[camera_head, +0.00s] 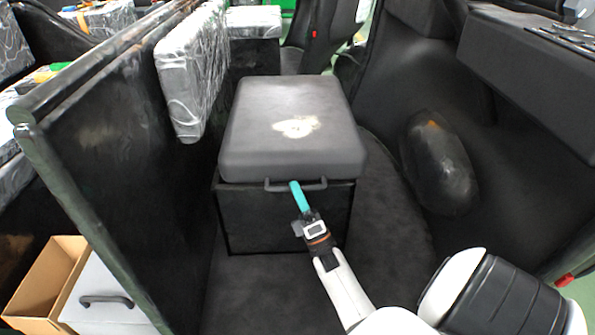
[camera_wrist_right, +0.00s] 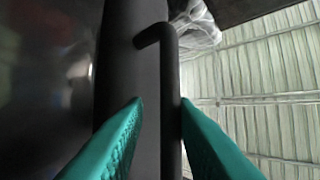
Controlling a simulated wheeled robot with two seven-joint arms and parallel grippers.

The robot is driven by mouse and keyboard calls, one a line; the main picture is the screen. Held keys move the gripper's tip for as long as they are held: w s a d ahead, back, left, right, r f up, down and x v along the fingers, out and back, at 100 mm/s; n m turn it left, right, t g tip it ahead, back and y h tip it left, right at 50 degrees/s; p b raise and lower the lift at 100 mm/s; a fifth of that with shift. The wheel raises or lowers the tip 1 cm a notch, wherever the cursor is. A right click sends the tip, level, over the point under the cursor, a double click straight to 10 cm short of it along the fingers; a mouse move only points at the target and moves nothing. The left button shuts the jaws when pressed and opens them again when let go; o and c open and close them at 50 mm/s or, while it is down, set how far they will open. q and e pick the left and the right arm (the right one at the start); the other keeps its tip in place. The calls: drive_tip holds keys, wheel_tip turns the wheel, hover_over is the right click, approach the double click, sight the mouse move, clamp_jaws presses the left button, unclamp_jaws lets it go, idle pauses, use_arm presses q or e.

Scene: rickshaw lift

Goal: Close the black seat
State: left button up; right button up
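The black seat (camera_head: 285,105) is a thick dark cushion with a pale worn patch on top. It lies about level on a black box (camera_head: 280,225), and I see no clear gap between them. A dark bar handle (camera_head: 318,184) juts from the front under the seat's edge. My right gripper (camera_head: 297,190) has teal fingers and reaches the handle from the front. In the right wrist view the handle (camera_wrist_right: 170,90) runs between the fingertips (camera_wrist_right: 161,103), close to the right finger, with a gap on the left. My left gripper is out of view.
A tall black panel (camera_head: 120,150) stands left of the seat, with a plastic-wrapped pad (camera_head: 190,75) at its upper edge. A rounded black bulge (camera_head: 440,165) is on the right. A cardboard box (camera_head: 45,285) stands at the lower left. Dark floor (camera_head: 265,290) is open before the seat.

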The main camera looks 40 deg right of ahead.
drive_tip(key=shift+d, duration=0.1)
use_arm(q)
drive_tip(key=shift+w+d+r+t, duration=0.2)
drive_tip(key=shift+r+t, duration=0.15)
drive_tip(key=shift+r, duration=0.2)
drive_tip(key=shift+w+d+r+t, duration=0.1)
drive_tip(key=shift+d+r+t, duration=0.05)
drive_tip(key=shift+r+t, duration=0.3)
use_arm(e)
drive_tip(key=v, duration=1.2)
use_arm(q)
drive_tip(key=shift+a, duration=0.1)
use_arm(e)
drive_tip(key=shift+r, duration=0.1)
